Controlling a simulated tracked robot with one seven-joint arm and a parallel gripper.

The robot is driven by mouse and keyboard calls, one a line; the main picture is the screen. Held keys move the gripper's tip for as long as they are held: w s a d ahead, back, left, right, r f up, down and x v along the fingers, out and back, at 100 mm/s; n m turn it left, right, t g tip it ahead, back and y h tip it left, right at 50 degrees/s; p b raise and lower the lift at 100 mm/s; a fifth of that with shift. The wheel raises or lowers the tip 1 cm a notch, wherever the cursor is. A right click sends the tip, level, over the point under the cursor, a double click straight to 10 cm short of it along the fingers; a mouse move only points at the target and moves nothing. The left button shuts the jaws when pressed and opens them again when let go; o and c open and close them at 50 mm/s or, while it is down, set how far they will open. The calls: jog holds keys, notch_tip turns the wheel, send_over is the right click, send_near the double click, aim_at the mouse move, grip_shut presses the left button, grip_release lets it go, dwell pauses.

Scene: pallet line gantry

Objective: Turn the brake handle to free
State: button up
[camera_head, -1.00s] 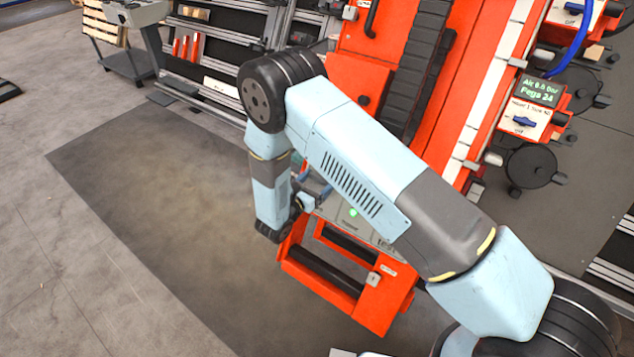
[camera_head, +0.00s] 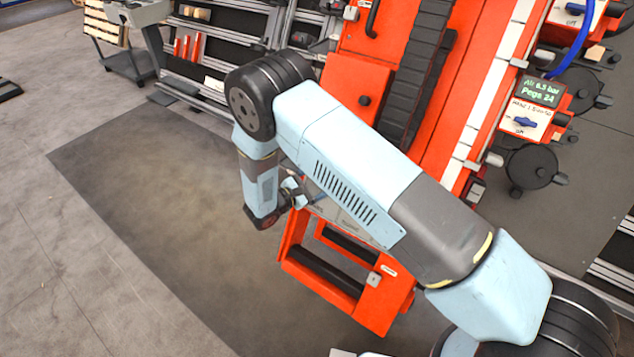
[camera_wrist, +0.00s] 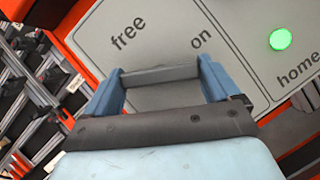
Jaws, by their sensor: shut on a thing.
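The brake panel (camera_wrist: 165,40) is a grey plate with the words "free" (camera_wrist: 128,35), "on" (camera_wrist: 201,42) and "home", and a lit green lamp (camera_wrist: 280,39). My gripper (camera_wrist: 161,78) shows its two blue fingers in front of this plate in the wrist view. They are shut on a grey bar, the brake handle (camera_wrist: 160,76), which spans between them below "free" and "on". The handle's pivot and pointing end are hidden, so its exact setting cannot be told. In the head view my gripper (camera_head: 304,190) is small and partly covered by my arm, at the orange machine's top edge.
The orange frame (camera_head: 330,277) with dark rollers stands below and right of my gripper. The tall orange gantry (camera_head: 350,88) with a black chain rises behind my arm. A small display (camera_head: 541,91) and blue knob (camera_head: 524,122) are at the right. Open floor (camera_head: 160,210) lies left.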

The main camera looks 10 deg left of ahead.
jog(key=m+g, duration=0.1)
jog(key=m, duration=0.3)
jog(key=m+g, duration=0.2)
jog(key=m, duration=0.1)
jog(key=shift+a+r+m+g+h, duration=0.1)
jog(key=shift+m+g+h, duration=0.2)
jog(key=shift+m+h, duration=0.1)
jog(key=m+g, duration=0.2)
jog(key=m, duration=0.3)
jog(key=shift+y, duration=0.3)
jog(key=shift+g, duration=0.3)
jog(key=o, duration=0.8)
jog(key=shift+w, duration=0.1)
jog(key=shift+r, duration=0.1)
jog(key=v, duration=1.3)
jog(key=shift+s+a+r, duration=0.1)
jog(key=shift+s+a, duration=0.1)
jog(key=shift+s, duration=0.05)
